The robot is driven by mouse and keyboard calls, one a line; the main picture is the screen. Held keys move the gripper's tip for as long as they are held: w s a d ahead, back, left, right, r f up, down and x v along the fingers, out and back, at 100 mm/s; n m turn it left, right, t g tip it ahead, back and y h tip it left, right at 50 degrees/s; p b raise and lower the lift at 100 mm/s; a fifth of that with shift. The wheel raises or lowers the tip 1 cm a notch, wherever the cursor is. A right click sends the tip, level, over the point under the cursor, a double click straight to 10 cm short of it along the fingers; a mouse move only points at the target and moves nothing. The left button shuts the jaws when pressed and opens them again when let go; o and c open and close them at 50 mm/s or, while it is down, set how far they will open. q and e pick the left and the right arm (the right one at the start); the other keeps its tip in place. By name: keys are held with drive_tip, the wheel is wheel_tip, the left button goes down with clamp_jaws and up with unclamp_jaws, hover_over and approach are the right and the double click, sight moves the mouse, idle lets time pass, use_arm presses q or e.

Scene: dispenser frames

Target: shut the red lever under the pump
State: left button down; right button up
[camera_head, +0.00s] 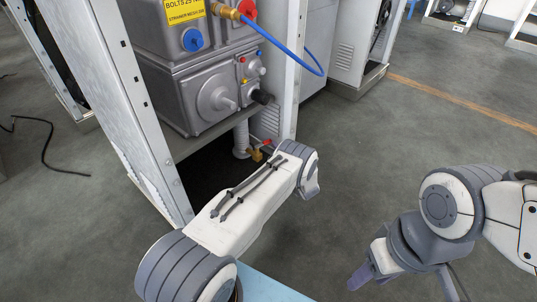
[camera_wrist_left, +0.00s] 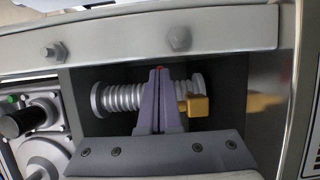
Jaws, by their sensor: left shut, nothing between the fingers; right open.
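The pump (camera_head: 205,85) is a grey housing inside a metal frame. Under it, a small red lever (camera_head: 267,143) shows near a brass valve (camera_head: 256,155), partly hidden by my left arm. My right gripper (camera_head: 362,274) is open, away from the frame.
A ribbed grey pipe (camera_wrist_left: 122,98) runs behind my left fingers. A metal crossbar (camera_wrist_left: 120,42) with bolts spans above them. The frame's left post (camera_head: 115,95) and right post (camera_head: 291,75) flank the opening. A blue hose (camera_head: 290,51) loops out right. Floor at right is clear.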

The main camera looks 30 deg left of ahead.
use_arm(q)
drive_tip(key=p+v, duration=0.4)
drive_tip(key=v, duration=0.6)
drive_tip(key=shift+d, duration=0.3)
drive_tip(key=shift+w+r, duration=0.1)
drive_tip(key=shift+w, duration=0.05)
